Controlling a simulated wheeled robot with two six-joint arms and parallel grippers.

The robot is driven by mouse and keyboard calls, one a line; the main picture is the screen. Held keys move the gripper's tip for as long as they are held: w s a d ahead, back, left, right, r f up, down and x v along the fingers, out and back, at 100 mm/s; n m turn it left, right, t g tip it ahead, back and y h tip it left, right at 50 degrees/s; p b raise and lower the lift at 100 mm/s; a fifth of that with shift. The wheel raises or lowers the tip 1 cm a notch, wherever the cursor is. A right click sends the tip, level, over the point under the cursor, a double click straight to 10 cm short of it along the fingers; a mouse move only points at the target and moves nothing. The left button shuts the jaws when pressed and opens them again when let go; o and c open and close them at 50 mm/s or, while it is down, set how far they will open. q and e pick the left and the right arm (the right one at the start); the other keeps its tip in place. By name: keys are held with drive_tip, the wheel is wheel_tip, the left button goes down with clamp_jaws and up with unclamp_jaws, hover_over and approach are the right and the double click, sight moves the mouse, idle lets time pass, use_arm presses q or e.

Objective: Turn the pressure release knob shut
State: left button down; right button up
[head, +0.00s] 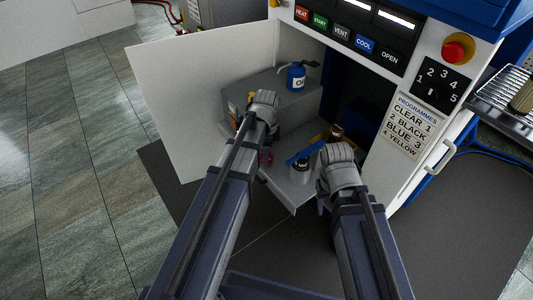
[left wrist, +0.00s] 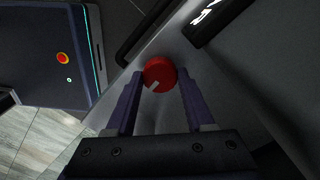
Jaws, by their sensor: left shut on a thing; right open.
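The red round knob (left wrist: 159,74) shows in the left wrist view, with a pale pointer mark toward its lower left. My left gripper (left wrist: 158,90) has one finger on each side of the knob and is shut on it. In the head view my left gripper (head: 262,150) is low inside the open cabinet, mostly hidden by its own arm; a bit of red shows beside it. My right gripper (head: 323,203) is open at the front of the cabinet, largely hidden behind its wrist, and holds nothing that I can see.
The white cabinet door (head: 180,95) stands open at left. A blue oil can (head: 296,78) stands on the grey step inside. A small bottle (head: 300,173) and a blue bar (head: 304,152) are between my arms. A control panel (head: 440,85) is at right. Floor at left is clear.

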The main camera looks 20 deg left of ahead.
use_arm(q)
drive_tip(key=shift+m, duration=0.5)
drive_tip(key=shift+c, duration=1.3)
unclamp_jaws()
wheel_tip(320, 180, up, 8)
drive_tip(key=p, duration=0.8)
drive_tip(key=shift+f, duration=0.1)
